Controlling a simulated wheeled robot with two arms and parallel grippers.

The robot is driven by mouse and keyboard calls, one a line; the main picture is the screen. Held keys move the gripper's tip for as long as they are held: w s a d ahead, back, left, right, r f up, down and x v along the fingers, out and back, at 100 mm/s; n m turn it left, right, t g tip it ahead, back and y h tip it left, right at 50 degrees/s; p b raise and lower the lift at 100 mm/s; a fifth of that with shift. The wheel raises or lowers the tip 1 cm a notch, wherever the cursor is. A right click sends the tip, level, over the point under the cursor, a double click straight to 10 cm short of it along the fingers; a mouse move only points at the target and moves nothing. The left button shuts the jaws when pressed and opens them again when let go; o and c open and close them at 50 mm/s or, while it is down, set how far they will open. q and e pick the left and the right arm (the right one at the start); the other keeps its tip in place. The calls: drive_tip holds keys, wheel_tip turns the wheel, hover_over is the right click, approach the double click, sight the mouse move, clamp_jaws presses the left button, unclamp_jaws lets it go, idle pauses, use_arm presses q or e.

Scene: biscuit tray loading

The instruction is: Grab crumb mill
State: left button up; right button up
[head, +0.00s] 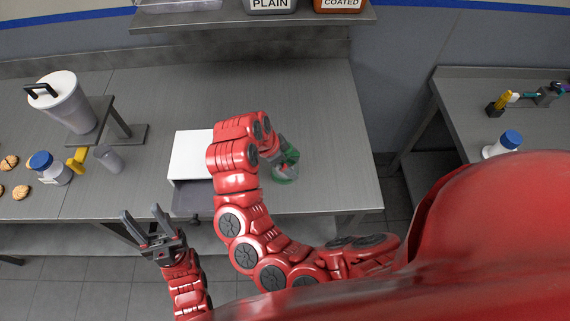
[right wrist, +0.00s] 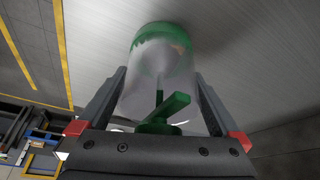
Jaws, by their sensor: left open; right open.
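The crumb mill (head: 288,170), a clear body with green ends, stands on the steel table, partly hidden behind my right gripper (head: 275,153). In the right wrist view the crumb mill (right wrist: 160,85) lies between the two fingers of my right gripper (right wrist: 160,78). Its green crank handle faces the palm. The fingers stand apart, one on each side of it; I cannot tell whether they touch it. My left gripper (head: 149,222) is open and empty, in front of the table's front edge.
A white box (head: 191,153) with a grey drawer stands just left of the right arm. Further left are a white canister on a stand (head: 65,100), a blue-lidded jar (head: 50,170) and several biscuits (head: 9,163). The table right of the mill is clear.

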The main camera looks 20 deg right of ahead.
drive_tip(key=c, duration=1.2)
drive_tip(key=shift+o, duration=0.2)
drive_tip(key=shift+w+r, duration=0.1)
